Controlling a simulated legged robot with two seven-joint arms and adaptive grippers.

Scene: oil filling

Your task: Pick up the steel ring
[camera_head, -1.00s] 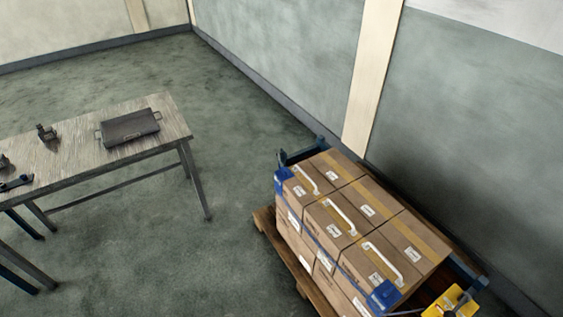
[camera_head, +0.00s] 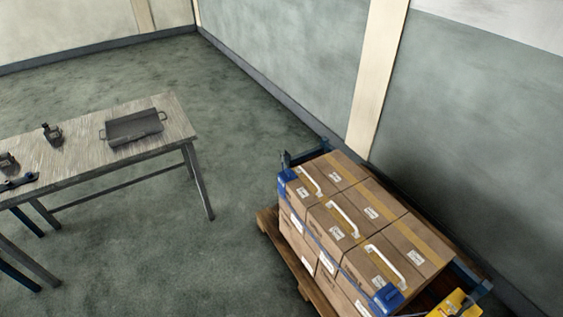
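I see no steel ring that I can make out in this view. A wooden-topped table (camera_head: 85,150) stands at the left. On it are a dark tray with handles (camera_head: 134,127), a small dark object (camera_head: 53,134) left of the tray, and more dark items (camera_head: 18,182) near the left picture edge, too small to identify. Neither of my grippers is in view.
A wooden pallet (camera_head: 275,236) at the lower right carries several cardboard boxes (camera_head: 345,215) with white handles and blue corner pieces. A yellow object (camera_head: 455,304) is at the bottom right. Open floor (camera_head: 160,240) lies between table and pallet, with walls behind.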

